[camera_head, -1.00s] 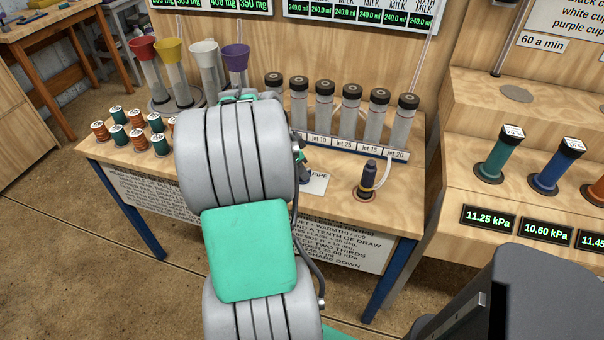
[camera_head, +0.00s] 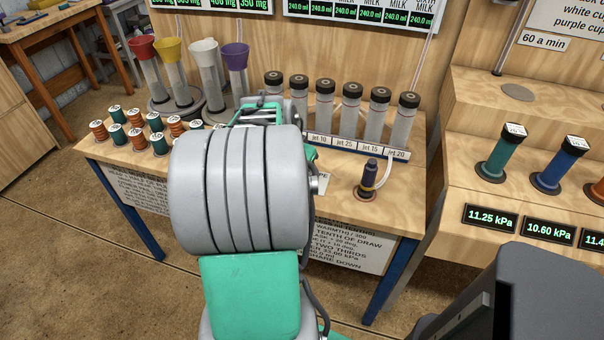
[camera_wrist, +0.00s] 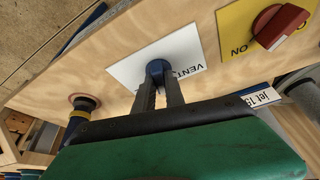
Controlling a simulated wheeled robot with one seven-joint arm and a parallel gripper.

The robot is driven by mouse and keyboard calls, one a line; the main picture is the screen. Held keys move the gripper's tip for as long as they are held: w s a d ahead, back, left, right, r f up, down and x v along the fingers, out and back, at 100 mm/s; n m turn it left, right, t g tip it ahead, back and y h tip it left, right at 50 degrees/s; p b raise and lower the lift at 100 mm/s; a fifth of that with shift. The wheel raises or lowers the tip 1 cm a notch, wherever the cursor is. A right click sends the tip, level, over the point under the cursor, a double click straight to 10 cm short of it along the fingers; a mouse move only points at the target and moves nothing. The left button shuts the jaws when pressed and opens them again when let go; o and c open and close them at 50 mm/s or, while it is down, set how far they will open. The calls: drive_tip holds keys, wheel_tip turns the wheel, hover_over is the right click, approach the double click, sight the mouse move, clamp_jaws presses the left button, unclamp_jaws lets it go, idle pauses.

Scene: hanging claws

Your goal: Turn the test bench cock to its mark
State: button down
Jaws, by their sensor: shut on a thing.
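In the wrist view my gripper (camera_wrist: 161,92) is shut, its two dark fingers on a round blue knob (camera_wrist: 157,67). The knob stands on a white plate (camera_wrist: 187,47) whose label reads "VENT", partly covered. A red handle (camera_wrist: 281,25) sits on a yellow plate (camera_wrist: 239,19) marked "ON" at the upper right, apart from my fingers. I cannot tell for certain which of these is the test bench cock, and I see no clear mark. In the head view my arm hides the gripper and both fittings.
The wooden bench (camera_head: 398,222) carries several capped tubes (camera_head: 352,112), thread spools (camera_head: 115,135) and coloured funnels (camera_head: 150,75). A dark bottle-like fitting (camera_head: 368,178) stands at the front right; a dark fitting (camera_wrist: 84,104) also shows in the wrist view. Pressure displays (camera_head: 490,219) are at right.

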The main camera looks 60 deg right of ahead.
drive_tip(key=n, duration=0.1)
drive_tip(key=n+t, duration=0.1)
drive_tip(key=n, duration=0.2)
drive_tip(key=shift+s+d+t, duration=0.1)
drive_tip(key=shift+s+t, duration=0.2)
drive_tip(key=shift+w+n+t, duration=0.15)
drive_tip(key=shift+n+t, duration=0.15)
drive_tip(key=shift+n, duration=0.7)
drive_tip(key=shift+s+n+t+y, duration=0.2)
drive_tip(key=shift+n+t+y, duration=0.2)
drive_tip(key=shift+n, duration=0.7)
drive_tip(key=n+y, duration=0.1)
drive_tip(key=n, duration=0.2)
drive_tip(key=shift+t, duration=0.4)
drive_tip(key=c, duration=1.1)
unclamp_jaws()
drive_tip(key=shift+w, duration=0.1)
drive_tip(key=p+v, duration=0.4)
drive_tip(key=v, duration=0.2)
